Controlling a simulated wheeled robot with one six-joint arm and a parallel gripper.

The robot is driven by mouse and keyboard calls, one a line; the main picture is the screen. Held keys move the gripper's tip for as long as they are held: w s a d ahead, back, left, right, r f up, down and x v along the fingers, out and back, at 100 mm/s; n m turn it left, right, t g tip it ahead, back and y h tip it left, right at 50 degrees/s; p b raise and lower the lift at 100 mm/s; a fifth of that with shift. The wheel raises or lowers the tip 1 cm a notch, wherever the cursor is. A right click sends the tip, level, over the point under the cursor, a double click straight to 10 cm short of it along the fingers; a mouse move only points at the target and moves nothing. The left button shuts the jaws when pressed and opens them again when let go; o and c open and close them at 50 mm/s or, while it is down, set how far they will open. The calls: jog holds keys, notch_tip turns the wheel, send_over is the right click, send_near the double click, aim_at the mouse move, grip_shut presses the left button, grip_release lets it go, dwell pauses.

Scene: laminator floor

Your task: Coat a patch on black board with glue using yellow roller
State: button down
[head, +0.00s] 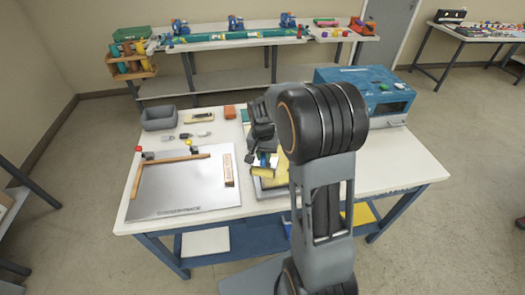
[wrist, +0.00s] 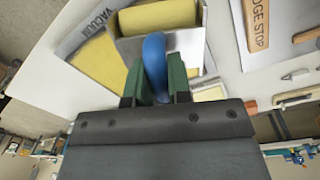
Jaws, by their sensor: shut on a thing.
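The yellow roller (wrist: 160,18) has a grey metal frame and a blue handle; it also shows in the head view (head: 263,172). My gripper (wrist: 156,80) has green fingers shut on the blue handle, with the roller extending beyond them. In the head view, my gripper (head: 264,157) is over the middle of the table, above a grey plate (head: 262,192) with yellow on it. The wrist view shows a yellow surface (wrist: 108,50) beside the lettering "VACUUM". My arm hides much of this area. I cannot make out a black board.
A silver plate (head: 185,194) with an orange-brown strip and an "EDGE STOP" block (head: 228,170) lies left on the white table. A grey bin (head: 158,118) and small tools stand behind it. A blue machine (head: 368,90) occupies the back right. The table's front right is clear.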

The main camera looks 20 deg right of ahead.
notch_tip(320, 180, down, 6)
jog(key=b, duration=0.4)
jog(key=shift+d+f, duration=0.1)
jog(key=shift+f, duration=0.15)
jog(key=shift+s+d+f, duration=0.15)
jog(key=shift+d+f, duration=0.05)
jog(key=shift+d, duration=0.45)
jog(key=shift+s+d+f, duration=0.15)
jog(key=shift+d+f, duration=0.05)
jog(key=shift+d, duration=0.4)
jog(key=shift+s+d, duration=0.1)
jog(key=shift+d, duration=0.6)
jog(key=shift+a, duration=0.15)
jog(key=a, duration=0.3)
jog(key=shift+w+a, duration=0.1)
jog(key=shift+w, duration=0.2)
jog(key=shift+w+a+r, duration=0.1)
jog(key=shift+a+r, duration=0.1)
jog(key=shift+r, duration=0.05)
jog(key=shift+w+r+p, duration=0.1)
jog(key=shift+r+p, duration=0.4)
jog(key=shift+r, duration=0.4)
jog(key=shift+r+p, duration=0.5)
jog(key=shift+r, duration=0.25)
jog(key=shift+r+p, duration=1.55)
jog(key=shift+r, duration=0.65)
